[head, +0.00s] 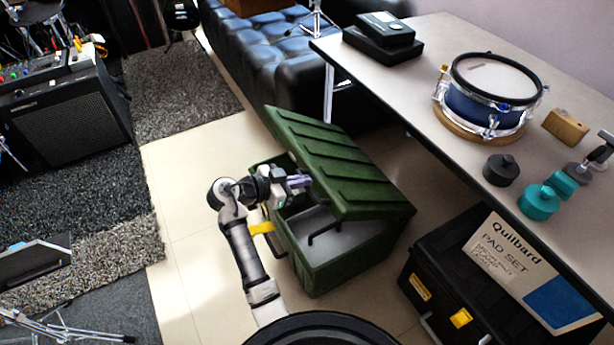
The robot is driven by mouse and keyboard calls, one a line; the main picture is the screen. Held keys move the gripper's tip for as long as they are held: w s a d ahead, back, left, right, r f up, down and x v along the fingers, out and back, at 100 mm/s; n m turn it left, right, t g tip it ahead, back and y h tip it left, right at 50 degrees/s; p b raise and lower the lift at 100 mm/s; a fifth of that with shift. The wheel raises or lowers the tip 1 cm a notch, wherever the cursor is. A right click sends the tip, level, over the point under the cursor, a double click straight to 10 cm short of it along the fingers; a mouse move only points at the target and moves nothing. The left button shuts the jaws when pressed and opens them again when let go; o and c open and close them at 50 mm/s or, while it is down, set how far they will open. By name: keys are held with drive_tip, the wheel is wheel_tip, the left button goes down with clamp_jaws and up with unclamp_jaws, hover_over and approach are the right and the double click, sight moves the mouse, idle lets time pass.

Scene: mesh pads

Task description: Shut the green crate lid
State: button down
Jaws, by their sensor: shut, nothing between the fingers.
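The green crate (335,267) stands on the tiled floor in the middle of the head view. Its ribbed green lid (345,165) is tilted partly open, with a gap toward my arm showing the grey inside. A dark handle bar shows at the near part of the opening. A yellow latch (261,228) sticks out from the crate's near left side. My gripper (304,181) is shut and empty, at the left edge of the lid, close to its underside. I cannot tell whether it touches the lid.
A table (420,100) with a blue snare drum (485,100) and teal and dark pads stands at right. A black case (440,275) lies right of the crate. A black sofa (250,60) is behind. Open tile floor (185,190) lies to the left.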

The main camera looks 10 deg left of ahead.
drive_tip(key=shift+s+a+f, duration=0.15)
drive_tip(key=shift+a+f, duration=0.05)
drive_tip(key=shift+f, duration=0.15)
